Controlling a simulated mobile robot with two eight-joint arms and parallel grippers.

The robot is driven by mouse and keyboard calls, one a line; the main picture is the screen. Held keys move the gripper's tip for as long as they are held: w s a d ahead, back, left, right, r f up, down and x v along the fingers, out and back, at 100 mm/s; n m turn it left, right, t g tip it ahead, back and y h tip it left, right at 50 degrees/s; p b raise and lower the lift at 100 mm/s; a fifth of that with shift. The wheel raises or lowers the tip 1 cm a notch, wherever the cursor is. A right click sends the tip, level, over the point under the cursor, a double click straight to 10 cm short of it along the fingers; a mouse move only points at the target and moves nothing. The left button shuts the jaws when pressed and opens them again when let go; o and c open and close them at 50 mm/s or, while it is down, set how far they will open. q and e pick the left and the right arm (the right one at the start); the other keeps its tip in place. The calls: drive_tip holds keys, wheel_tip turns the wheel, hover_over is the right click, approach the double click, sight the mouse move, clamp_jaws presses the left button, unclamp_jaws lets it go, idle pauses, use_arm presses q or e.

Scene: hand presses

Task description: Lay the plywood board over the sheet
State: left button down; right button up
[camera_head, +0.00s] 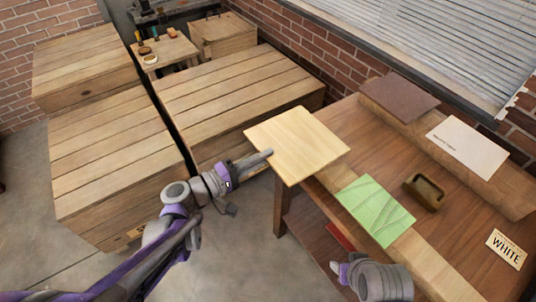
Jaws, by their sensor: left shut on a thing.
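The pale plywood board (298,143) is held flat by its left edge in my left gripper (258,160), which is shut on it. The board is at the table's far left end, partly past the edge. A flat green piece with faint curved lines (375,209) lies on the light front strip of the table, to the right of the board and apart from it. A white sheet with small print (467,147) lies at the back. I cannot tell which is the task's sheet. My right gripper (343,270) is low by the table's front edge; its fingers are unclear.
The brown table (455,225) also holds a small dark-yellow block with a hollow (424,192), a dark brown plate (399,97) and a WHITE label (506,249). Large wooden crates (235,95) stand at the left. A red thing (340,237) shows below the table's front edge.

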use_arm(q)
drive_tip(key=v, duration=1.5)
drive_tip(key=shift+p, duration=0.3)
use_arm(e)
drive_tip(key=shift+r, duration=0.35)
use_arm(q)
drive_tip(key=shift+a, duration=0.1)
drive_tip(key=w+a+f+n+t+y, duration=0.1)
drive_tip(key=w+f+n+t+y, duration=0.25)
drive_tip(key=w, duration=0.45)
drive_tip(key=w+a+f+n+t+y, duration=0.1)
drive_tip(key=w+f+n+t+y, duration=0.3)
drive_tip(key=w, duration=0.4)
wheel_tip(320, 180, up, 15)
drive_tip(key=y+p, duration=0.2)
drive_tip(key=p, duration=1.2)
drive_tip(key=shift+w+f+g, duration=0.15)
drive_tip(key=shift+w+g, duration=0.3)
use_arm(e)
wheel_tip(320, 180, up, 16)
drive_tip(key=w, duration=0.2)
drive_tip(key=shift+f+t, duration=0.25)
drive_tip(key=shift+t, duration=0.05)
use_arm(q)
drive_tip(key=shift+a, duration=0.1)
